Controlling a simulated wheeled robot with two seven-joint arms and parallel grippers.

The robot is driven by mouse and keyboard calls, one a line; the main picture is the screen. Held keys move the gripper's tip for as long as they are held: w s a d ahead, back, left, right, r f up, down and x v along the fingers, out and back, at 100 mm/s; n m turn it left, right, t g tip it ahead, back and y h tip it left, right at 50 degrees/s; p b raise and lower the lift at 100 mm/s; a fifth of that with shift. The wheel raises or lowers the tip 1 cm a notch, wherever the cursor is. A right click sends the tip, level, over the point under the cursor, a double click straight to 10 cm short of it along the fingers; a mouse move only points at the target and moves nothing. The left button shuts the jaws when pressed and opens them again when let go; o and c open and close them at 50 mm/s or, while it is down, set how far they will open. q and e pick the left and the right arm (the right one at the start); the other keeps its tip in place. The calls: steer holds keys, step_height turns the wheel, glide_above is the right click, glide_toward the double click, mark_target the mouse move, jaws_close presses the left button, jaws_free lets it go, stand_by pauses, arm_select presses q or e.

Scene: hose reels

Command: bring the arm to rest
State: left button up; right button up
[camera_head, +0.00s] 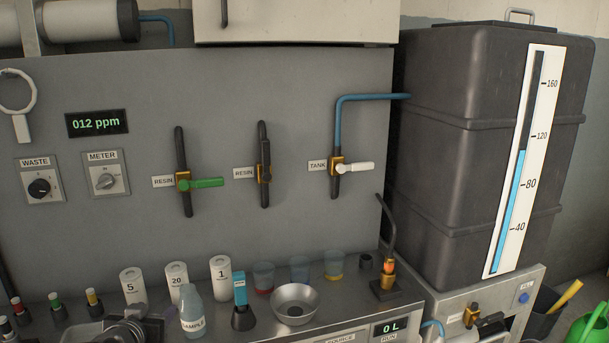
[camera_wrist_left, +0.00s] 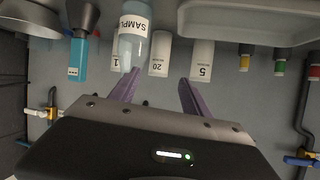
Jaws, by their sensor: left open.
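My left gripper (camera_wrist_left: 158,78) is open, its two purple fingers apart with nothing between them. In the wrist view its fingers point toward the sample bottle (camera_wrist_left: 134,40) and the white 20 and 5 containers, and I see no contact. In the head view a dark rounded part, probably my left wrist (camera_head: 124,330), shows at the bottom edge, left of the sample bottle (camera_head: 192,315). The fingers are hard to make out there.
White containers 5 (camera_head: 133,285), 20 (camera_head: 177,279) and 1 (camera_head: 221,277) line the bench. A blue meter probe (camera_head: 240,290), a metal bowl (camera_head: 295,304) and several cups stand to their right. The panel behind carries valves (camera_head: 205,183). A dark tank (camera_head: 465,140) stands at right.

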arm_select(q)
steer(key=s+d+f+n+g+h+p, duration=0.1)
steer(key=s+d+f+g+h, duration=0.15)
steer(key=s+d+f, duration=0.55)
steer(key=s+d+f+n+g+h+p, duration=0.1)
steer(key=d+f+g, duration=0.2)
steer(key=d+f, duration=0.7)
steer(key=s+d+f+g+h+p, duration=0.1)
steer(key=s+d+f+g, duration=0.2)
steer(key=s, duration=0.8)
steer(key=s+d+f+g+h+p, duration=0.1)
steer(key=s+d+f+g, duration=0.3)
steer(key=s+d+f, duration=0.3)
steer(key=s+f, duration=0.4)
steer(key=f, duration=0.1)
steer(key=shift+s+m+p, duration=0.3)
steer(key=shift+s+p, duration=0.05)
steer(key=shift+p, duration=0.05)
steer(key=shift+h, duration=0.25)
